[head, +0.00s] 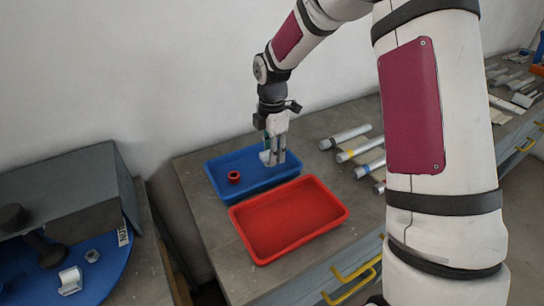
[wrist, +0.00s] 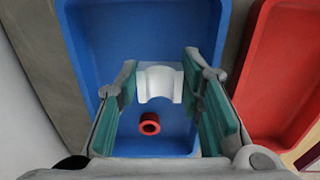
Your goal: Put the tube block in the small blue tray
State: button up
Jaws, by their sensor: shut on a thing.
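The small blue tray (head: 217,184) stands on the workbench against the wall, and it fills the middle of the wrist view (wrist: 88,30). My gripper (head: 275,158) points down into the space over this tray. It is shut on the tube block (wrist: 160,84), a white block with a rounded hollow, which sits between the fingertips. In the head view the block (head: 264,157) shows only in part beside the fingers. I cannot tell whether it touches the tray floor. A red ring (head: 234,177) lies in the tray, apart from the block and nearer the wrist camera (wrist: 149,124).
A red tray (head: 290,217), empty, stands right beside the blue one. Several metal tubes (head: 345,137) lie on the bench to the right. At the left, a blue round surface (head: 100,275) bears a hex nut (head: 92,256) and another pale hollowed piece (head: 70,280).

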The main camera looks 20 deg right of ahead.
jog(key=shift+w+d, duration=0.25)
jog(key=shift+w, duration=0.55)
jog(key=shift+f, duration=1.8)
jog(key=shift+f, duration=0.1)
jog(key=o, duration=1.2)
jog(key=shift+c, duration=0.2)
